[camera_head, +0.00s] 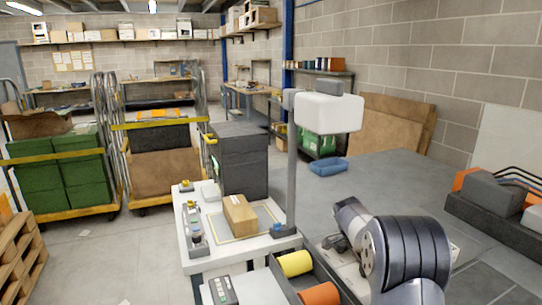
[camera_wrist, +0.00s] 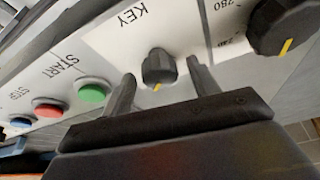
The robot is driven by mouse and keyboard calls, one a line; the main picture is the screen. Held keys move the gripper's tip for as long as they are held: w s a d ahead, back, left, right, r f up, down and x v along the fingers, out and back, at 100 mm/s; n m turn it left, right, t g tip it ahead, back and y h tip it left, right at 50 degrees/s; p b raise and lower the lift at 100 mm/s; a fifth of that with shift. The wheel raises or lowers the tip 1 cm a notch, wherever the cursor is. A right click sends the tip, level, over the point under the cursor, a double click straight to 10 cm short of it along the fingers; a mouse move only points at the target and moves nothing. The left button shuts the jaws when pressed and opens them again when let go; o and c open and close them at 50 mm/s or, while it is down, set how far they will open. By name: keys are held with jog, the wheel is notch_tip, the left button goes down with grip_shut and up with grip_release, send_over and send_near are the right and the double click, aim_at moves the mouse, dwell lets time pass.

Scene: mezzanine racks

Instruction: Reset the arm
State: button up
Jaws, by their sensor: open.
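My gripper (camera_wrist: 160,72) is open in the wrist view, with one finger on each side of a black key knob (camera_wrist: 158,66) that has a yellow pointer mark. The knob sits under the label KEY on a pale control panel (camera_wrist: 115,45). I cannot tell whether the fingers touch it. Nothing is seen held. In the head view my arm (camera_head: 405,255) is bent at the lower right, and its gripper end is hard to make out there.
The panel also carries a green START button (camera_wrist: 91,94), a red button (camera_wrist: 47,110), a blue button (camera_wrist: 20,122) and a larger dial (camera_wrist: 280,25). In the head view, a white bench (camera_head: 205,262) holds a cardboard box (camera_head: 240,215). A blue tub (camera_head: 328,167) lies on open grey floor.

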jog(key=n+t+p, duration=0.1)
jog(key=n, duration=0.2)
jog(key=n+t+y+p, duration=0.1)
jog(key=n+p, duration=0.1)
jog(key=shift+s+d+r+n, duration=0.1)
jog(key=shift+s+r+n, duration=0.1)
jog(key=shift+n, duration=0.2)
jog(key=n+p, duration=0.2)
jog(key=p, duration=0.1)
jog(key=n+t+y+p, duration=0.1)
jog(key=n+p, duration=0.2)
jog(key=shift+d+y, duration=0.1)
jog(key=shift+y, duration=0.2)
jog(key=shift+v, duration=1)
jog(key=shift+s+f, duration=0.1)
jog(key=shift+s, duration=0.05)
